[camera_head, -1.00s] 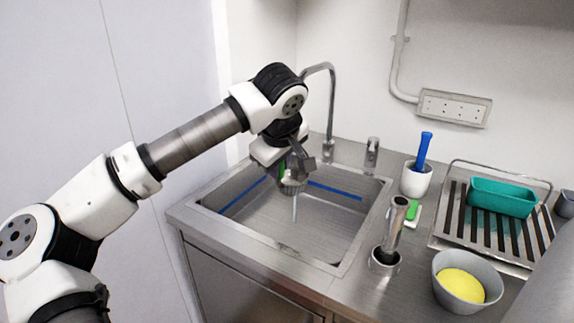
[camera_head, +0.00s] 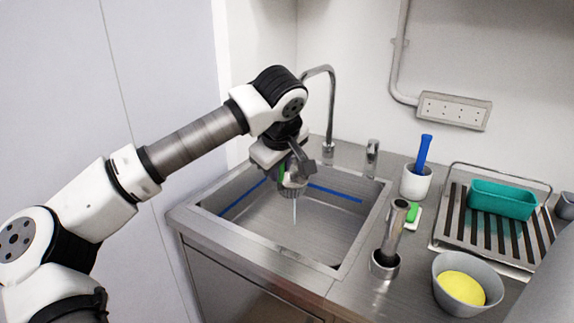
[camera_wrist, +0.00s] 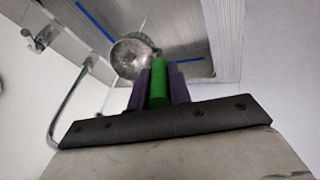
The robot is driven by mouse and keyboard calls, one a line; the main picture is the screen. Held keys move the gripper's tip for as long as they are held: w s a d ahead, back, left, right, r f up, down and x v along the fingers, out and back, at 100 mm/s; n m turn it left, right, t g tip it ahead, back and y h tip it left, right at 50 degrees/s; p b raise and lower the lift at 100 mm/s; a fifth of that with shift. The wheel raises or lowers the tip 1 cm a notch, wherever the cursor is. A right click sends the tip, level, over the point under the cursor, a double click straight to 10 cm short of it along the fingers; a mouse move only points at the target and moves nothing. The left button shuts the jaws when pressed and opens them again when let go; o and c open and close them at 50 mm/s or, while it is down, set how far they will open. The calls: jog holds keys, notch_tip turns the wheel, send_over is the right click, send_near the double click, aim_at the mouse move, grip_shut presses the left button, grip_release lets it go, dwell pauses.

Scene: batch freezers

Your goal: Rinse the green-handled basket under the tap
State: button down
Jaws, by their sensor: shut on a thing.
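The green-handled basket (camera_head: 293,188) is a small grey metal cup held over the sink (camera_head: 345,250). In the wrist view, its green handle (camera_wrist: 159,88) is between the dark purple fingers of my gripper (camera_wrist: 158,82), which is shut on it. The round metal basket (camera_wrist: 130,54) lies beyond the fingertips there. The tap (camera_head: 331,110) is a tall curved spout behind the sink, and its end is hidden behind my arm. A thin pale stream (camera_head: 295,210) hangs below the basket towards the sink floor. The basket's inside is hard to make out.
Blue strips (camera_head: 335,193) line the sink walls. A tap lever (camera_head: 372,157) stands behind the right rim. On the counter are a white cup (camera_head: 416,183) with a blue-handled tool, a metal cylinder (camera_head: 394,230), a grey bowl (camera_head: 446,294) with a yellow sponge, and a rack (camera_head: 450,225) with a teal tray.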

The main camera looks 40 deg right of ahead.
jog(key=s+a+r+p, duration=0.1)
jog(key=s+a+r, duration=0.1)
jog(key=s+r, duration=0.2)
jog(key=shift+a, duration=0.35)
dwell(0.4)
jog(key=shift+s, duration=0.1)
dwell(0.8)
